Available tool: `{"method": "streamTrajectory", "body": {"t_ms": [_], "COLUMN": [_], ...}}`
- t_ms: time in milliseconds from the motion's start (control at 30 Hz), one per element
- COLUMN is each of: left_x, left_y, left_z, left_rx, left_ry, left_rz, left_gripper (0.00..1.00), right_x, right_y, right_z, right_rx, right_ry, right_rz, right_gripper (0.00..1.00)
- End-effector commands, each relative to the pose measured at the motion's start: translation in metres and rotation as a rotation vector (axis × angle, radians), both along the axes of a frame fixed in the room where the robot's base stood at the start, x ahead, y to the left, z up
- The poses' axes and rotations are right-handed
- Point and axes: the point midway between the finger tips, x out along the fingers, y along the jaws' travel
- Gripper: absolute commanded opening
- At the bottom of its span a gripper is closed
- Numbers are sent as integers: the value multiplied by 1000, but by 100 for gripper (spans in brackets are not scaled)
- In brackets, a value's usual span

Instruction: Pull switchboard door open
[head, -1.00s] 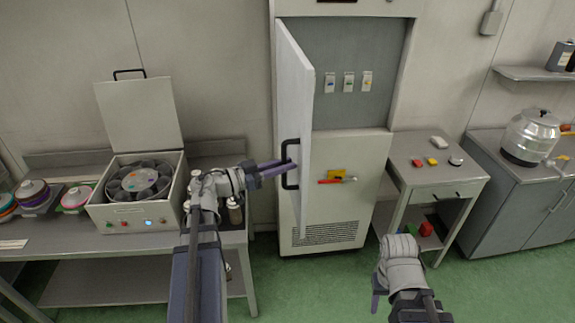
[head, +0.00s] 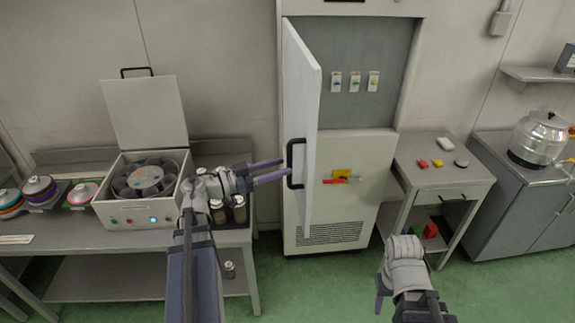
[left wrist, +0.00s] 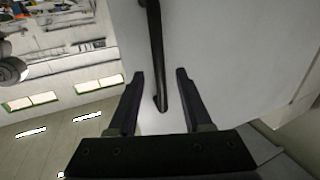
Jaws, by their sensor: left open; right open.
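The switchboard door (head: 305,95) is a pale panel hinged on the left of the tall cabinet. It stands wide open, swung out towards me, and the grey interior (head: 392,55) shows. Its black handle (head: 291,163) is on the door's outer face, and in the left wrist view the handle (left wrist: 155,50) runs between and beyond the fingers. My left gripper (head: 284,170) is open, with its fingertips close to the handle; in the left wrist view a gap shows on each side of it. My right gripper (head: 379,292) is open and empty, low in front of the cabinet's right side.
A bench on the left holds an open-lidded centrifuge-like box (head: 135,212) and several jars. A small table (head: 445,172) stands right of the cabinet, beside a grey counter with a metal pot (head: 538,138). Green floor is free in front.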

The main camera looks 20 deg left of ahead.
Motion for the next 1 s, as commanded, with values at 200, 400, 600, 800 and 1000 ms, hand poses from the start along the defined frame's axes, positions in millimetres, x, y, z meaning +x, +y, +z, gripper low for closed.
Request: {"method": "streamTrajectory", "body": {"t_ms": [200,400,600,800,1000], "left_x": [-24,-32,-32,-32,-32], "left_y": [20,26,26,26,26], "left_z": [0,0,0,0,0], "left_rx": [0,0,0,0,0], "left_ry": [0,0,0,0,0], "left_rz": [2,0,0,0,0], "left_gripper": [50,50,50,50,50], "right_x": [0,0,0,0,0], "right_y": [0,0,0,0,0], "right_z": [0,0,0,0,0], "right_rx": [0,0,0,0,0], "right_ry": [0,0,0,0,0], "right_rz": [0,0,0,0,0], "right_gripper": [50,50,50,50,50]}}
